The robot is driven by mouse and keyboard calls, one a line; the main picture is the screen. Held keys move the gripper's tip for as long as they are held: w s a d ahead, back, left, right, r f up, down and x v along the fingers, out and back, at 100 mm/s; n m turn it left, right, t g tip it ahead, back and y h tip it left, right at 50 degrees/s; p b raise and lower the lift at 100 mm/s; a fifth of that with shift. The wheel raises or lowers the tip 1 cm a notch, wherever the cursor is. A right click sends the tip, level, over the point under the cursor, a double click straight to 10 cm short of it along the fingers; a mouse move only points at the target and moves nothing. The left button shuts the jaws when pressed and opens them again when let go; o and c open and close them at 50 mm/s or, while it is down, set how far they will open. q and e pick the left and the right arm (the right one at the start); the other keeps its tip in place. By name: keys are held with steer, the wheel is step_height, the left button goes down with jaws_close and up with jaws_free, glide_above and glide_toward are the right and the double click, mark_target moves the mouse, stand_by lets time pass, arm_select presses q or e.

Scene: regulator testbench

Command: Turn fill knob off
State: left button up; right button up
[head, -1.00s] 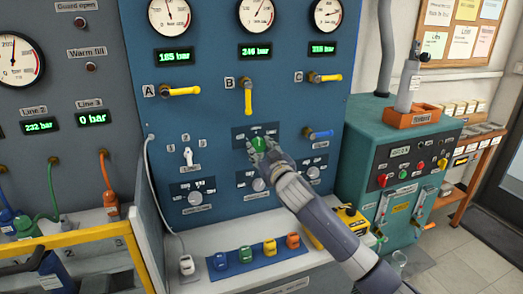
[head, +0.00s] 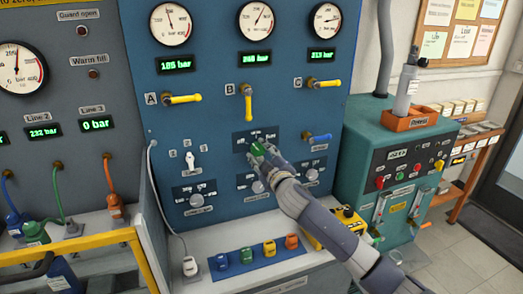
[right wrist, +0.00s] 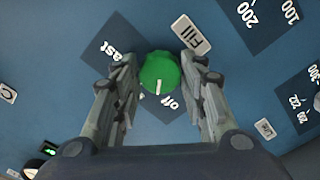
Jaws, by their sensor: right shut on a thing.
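The green fill knob (head: 257,149) sits on the blue panel below lever B, with its label plate around and above it. My right gripper (head: 266,156) reaches it from the lower right and is shut on it. In the right wrist view the green knob (right wrist: 160,73) lies between the two fingers of my gripper (right wrist: 160,85). Its white mark lies on the lower part of the knob, close to the word "off". The "Fill" label (right wrist: 191,34) and part of the word "fast" are beside it. My left gripper is not in view.
Yellow levers A (head: 181,99), B (head: 248,104) and C (head: 324,83) are above. A blue lever (head: 319,138) is to the right. Grey knobs (head: 257,187) sit below the fill knob. Several coloured plugs (head: 245,254) stand on the ledge below. A green machine (head: 365,160) stands at right.

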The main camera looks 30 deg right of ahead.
steer(key=shift+n+p, duration=0.8)
steer(key=shift+n, duration=1.4)
steer(key=o, duration=1.1)
steer(key=shift+c, duration=0.2)
steer(key=v, duration=1.2)
